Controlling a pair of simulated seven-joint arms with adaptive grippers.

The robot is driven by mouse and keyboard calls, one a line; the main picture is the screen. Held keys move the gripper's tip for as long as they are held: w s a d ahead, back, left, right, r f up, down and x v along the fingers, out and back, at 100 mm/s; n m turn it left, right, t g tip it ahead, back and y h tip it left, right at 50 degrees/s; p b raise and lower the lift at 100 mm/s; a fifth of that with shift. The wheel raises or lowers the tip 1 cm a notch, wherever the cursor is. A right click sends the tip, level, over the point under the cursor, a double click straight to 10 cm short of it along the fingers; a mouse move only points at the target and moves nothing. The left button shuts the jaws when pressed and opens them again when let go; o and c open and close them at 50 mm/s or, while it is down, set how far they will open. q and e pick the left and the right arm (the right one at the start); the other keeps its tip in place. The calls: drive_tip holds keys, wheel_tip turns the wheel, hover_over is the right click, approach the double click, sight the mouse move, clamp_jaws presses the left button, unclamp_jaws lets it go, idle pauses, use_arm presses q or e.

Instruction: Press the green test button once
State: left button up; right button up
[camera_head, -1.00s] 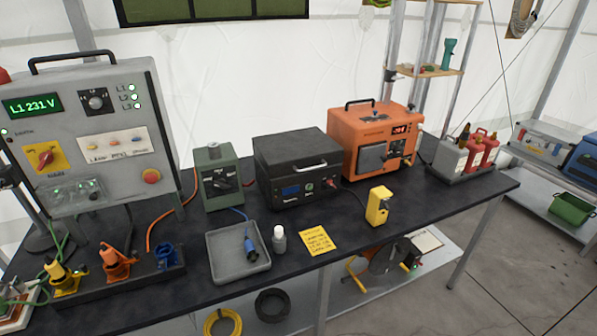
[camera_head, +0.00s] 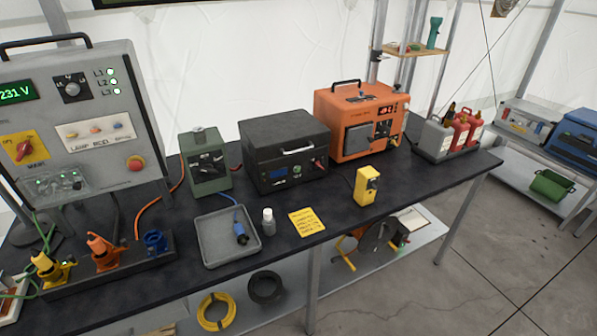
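A small round green spot, possibly the green test button (camera_head: 297,171), shows on the front of the black box (camera_head: 290,140), beside its small blue display. It is too small to tell for sure. The grey control panel (camera_head: 75,120) at the left has a green readout, a red button and small green lights, some under a clear cover. A yellow handheld device (camera_head: 367,187) stands upright at the bench's front right; its face is too small to read. Neither of my grippers is in view.
The dark bench (camera_head: 330,215) holds a green box (camera_head: 205,165), an orange machine (camera_head: 360,125), a grey tray (camera_head: 215,255) with a blue connector, a white bottle (camera_head: 268,222), a yellow note (camera_head: 306,222) and a rack of bottles (camera_head: 452,135). Floor is open at right.

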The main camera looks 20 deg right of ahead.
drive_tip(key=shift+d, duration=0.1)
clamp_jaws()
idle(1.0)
